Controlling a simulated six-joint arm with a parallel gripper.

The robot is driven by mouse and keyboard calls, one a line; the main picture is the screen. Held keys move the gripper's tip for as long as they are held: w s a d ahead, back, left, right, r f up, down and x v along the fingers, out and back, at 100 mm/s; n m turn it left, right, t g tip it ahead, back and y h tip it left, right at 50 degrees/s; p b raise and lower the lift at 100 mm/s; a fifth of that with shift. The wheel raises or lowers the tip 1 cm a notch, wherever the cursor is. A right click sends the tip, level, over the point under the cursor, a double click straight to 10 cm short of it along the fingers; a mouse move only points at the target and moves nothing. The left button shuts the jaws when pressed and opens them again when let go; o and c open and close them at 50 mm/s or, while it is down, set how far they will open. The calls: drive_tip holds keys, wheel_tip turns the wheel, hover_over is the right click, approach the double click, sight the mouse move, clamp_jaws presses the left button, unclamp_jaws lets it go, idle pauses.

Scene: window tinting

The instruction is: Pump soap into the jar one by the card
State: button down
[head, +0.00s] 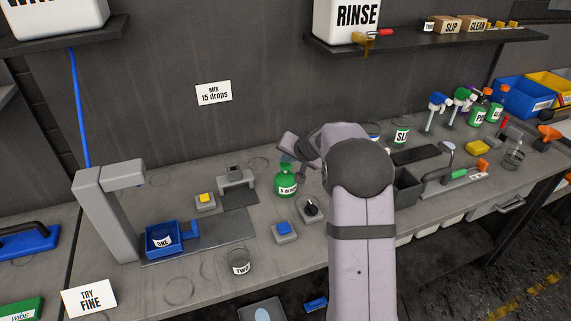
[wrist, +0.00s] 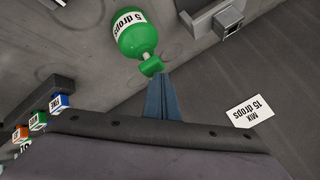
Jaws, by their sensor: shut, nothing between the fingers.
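The green soap bottle (head: 286,184), labelled "5 drops", stands upright on the bench; it also shows in the wrist view (wrist: 138,35). My gripper (wrist: 160,78) is shut and empty, with its fingertips right at the bottle's green pump head (wrist: 152,66). I cannot tell whether they touch it. In the head view my wrist partly hides the fingers. A label "ONE" (head: 163,240) shows in the blue holder (head: 157,250) at the left; the jar there is hard to make out. The wall card (head: 213,92) reads "MIX 15 drops"; it also shows in the wrist view (wrist: 250,111).
A clear jar labelled "TWO" (head: 239,262) stands near the front edge. A yellow-button block (head: 205,201), a blue-button block (head: 284,231) and a grey stand (head: 236,179) surround the bottle area. Spray bottles (head: 438,108) stand at the right.

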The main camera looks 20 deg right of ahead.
drive_tip(key=shift+s+f+b, duration=0.15)
drive_tip(key=shift+f+b, duration=0.35)
drive_tip(key=shift+f, duration=0.2)
idle(0.6)
drive_tip(key=shift+r, duration=0.15)
drive_tip(key=shift+r+p, duration=0.95)
drive_tip(key=shift+r, duration=0.3)
drive_tip(key=shift+r+p, duration=1.9)
drive_tip(key=shift+r, duration=0.65)
idle(0.4)
wheel_tip(320, 180, up, 4)
drive_tip(key=p, duration=0.5)
hover_over(287, 166)
